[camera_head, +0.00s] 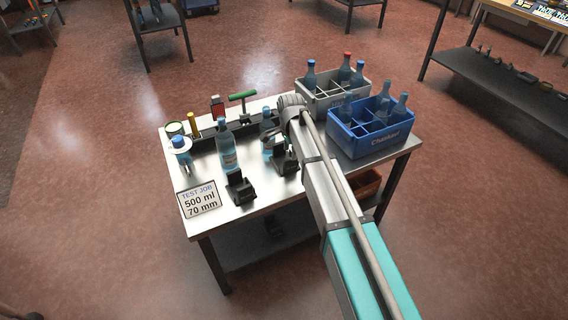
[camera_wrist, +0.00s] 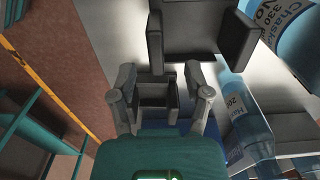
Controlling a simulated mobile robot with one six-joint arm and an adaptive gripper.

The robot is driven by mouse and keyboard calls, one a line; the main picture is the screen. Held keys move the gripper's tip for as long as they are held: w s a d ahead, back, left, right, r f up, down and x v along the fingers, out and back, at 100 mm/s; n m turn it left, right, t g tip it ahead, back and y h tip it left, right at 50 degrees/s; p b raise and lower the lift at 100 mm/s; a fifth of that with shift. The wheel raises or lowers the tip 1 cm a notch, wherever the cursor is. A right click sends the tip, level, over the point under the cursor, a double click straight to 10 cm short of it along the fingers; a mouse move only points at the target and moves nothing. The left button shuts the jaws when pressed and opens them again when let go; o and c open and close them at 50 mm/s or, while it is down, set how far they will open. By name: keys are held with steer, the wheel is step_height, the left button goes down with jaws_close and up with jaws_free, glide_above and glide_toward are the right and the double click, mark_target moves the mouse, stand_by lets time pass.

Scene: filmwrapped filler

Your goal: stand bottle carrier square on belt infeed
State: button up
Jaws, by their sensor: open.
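Two small black carriers stand on the metal table: the nearer one (camera_head: 238,187) is apart from my arm, the other (camera_head: 286,162) sits by the end of my arm. I cannot tell for certain that these are the bottle carriers. My gripper (camera_wrist: 160,78) is open. In the wrist view a black block-like carrier (camera_wrist: 157,93) lies between its fingers, and I cannot tell whether they touch it. Another black part (camera_wrist: 193,30) shows beyond. A dark strip (camera_head: 204,144), perhaps the belt, runs behind the bottles; my arm hides part of the area.
A clear bottle (camera_head: 228,155) and a blue-capped bottle (camera_head: 181,152) stand near the strip. A grey crate (camera_head: 320,103) and a blue crate (camera_head: 372,143) with bottles fill the table's right side. The front table edge is mostly bare.

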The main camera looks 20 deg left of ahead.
mark_target(290, 158)
steer(key=shift+f, duration=0.3)
steer(key=shift+s+d+f+b, duration=0.1)
steer(key=shift+d+f+b, duration=0.05)
steer(key=shift+f+b, duration=2.5)
steer(key=shift+r, duration=0.15)
steer(key=shift+c, duration=0.3)
jaws_close()
